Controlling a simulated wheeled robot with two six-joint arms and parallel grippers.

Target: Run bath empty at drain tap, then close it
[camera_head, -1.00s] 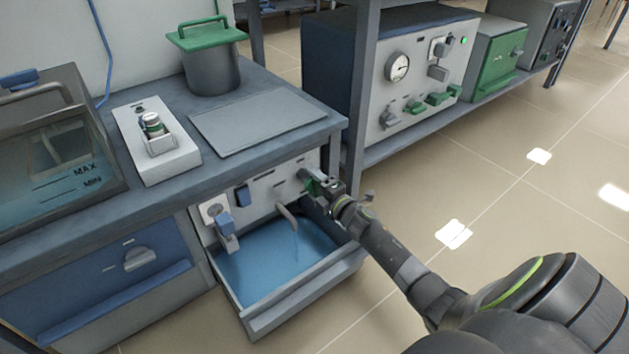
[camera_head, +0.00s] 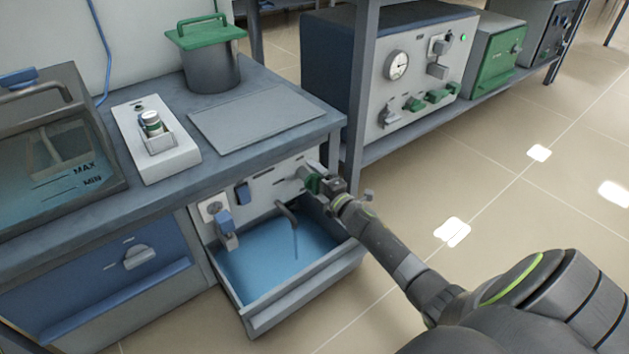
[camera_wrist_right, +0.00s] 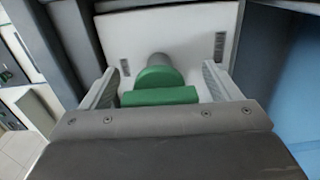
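The bath (camera_head: 62,150), a clear-sided tank with MAX and MIN marks, stands at the left of the bench; bluish water shows low in it. Below the bench is a pale panel with a dark spout (camera_head: 288,212) above a pull-out tray (camera_head: 300,298) of blue water. A thin dark stream falls from the spout. The green tap handle (camera_head: 313,183) is at the panel's right. My right gripper (camera_head: 322,184) is at it; in the wrist view the handle (camera_wrist_right: 160,96) lies crosswise between the spread fingers, with a small gap at the right finger. My left gripper is out of view.
On the bench are a white device (camera_head: 158,160), a flat plate (camera_head: 258,122) and a green-lidded pot (camera_head: 210,72). A bench post (camera_head: 358,110) stands close behind my right gripper. Floor at right is clear.

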